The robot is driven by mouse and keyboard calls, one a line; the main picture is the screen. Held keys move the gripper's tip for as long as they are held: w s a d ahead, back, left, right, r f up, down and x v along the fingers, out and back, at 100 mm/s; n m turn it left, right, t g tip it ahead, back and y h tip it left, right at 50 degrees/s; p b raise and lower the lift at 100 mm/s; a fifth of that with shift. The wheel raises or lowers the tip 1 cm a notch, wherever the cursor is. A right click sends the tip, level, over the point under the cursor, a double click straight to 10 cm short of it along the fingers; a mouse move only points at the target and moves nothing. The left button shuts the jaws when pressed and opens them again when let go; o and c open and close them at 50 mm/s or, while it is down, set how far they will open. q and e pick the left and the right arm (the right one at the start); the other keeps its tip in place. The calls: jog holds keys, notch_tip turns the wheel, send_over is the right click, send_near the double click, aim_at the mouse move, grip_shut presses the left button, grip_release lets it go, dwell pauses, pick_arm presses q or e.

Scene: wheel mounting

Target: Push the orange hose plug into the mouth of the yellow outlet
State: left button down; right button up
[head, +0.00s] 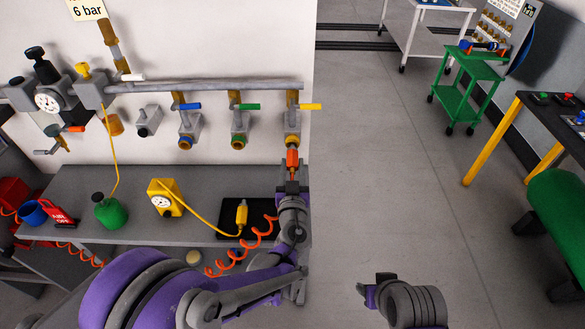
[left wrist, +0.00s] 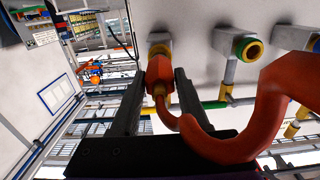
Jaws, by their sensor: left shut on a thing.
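The orange hose plug (head: 292,159) is held upright between the black fingers of my left gripper (head: 291,182). It also shows in the left wrist view (left wrist: 157,74), with the orange hose curving away below it. The yellow outlet (head: 292,141), under the yellow lever at the right end of the pipe, is directly above the plug. In the left wrist view the yellow ring of the outlet (left wrist: 159,50) is just beyond the plug's tip. The plug hides the mouth, so I cannot tell whether it touches or enters. My right gripper (head: 371,291) is low over the floor, its jaws unclear.
Outlets with a blue lever (head: 186,142) and a green lever (head: 238,142) hang to the left on the same pipe. The grey bench (head: 150,236) below carries a yellow gauge box (head: 163,198), a green bottle (head: 109,211) and a black mat (head: 232,214).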

pick_arm(q)
jog(key=shift+w+r+p, duration=0.1)
jog(key=shift+w+p, duration=0.2)
jog(key=shift+w, duration=0.7)
jog(key=shift+w, duration=0.1)
jog(key=shift+c, duration=1.6)
grip_release()
jog(key=shift+w, duration=0.1)
jog(key=s+b, duration=0.1)
jog(key=s, duration=1)
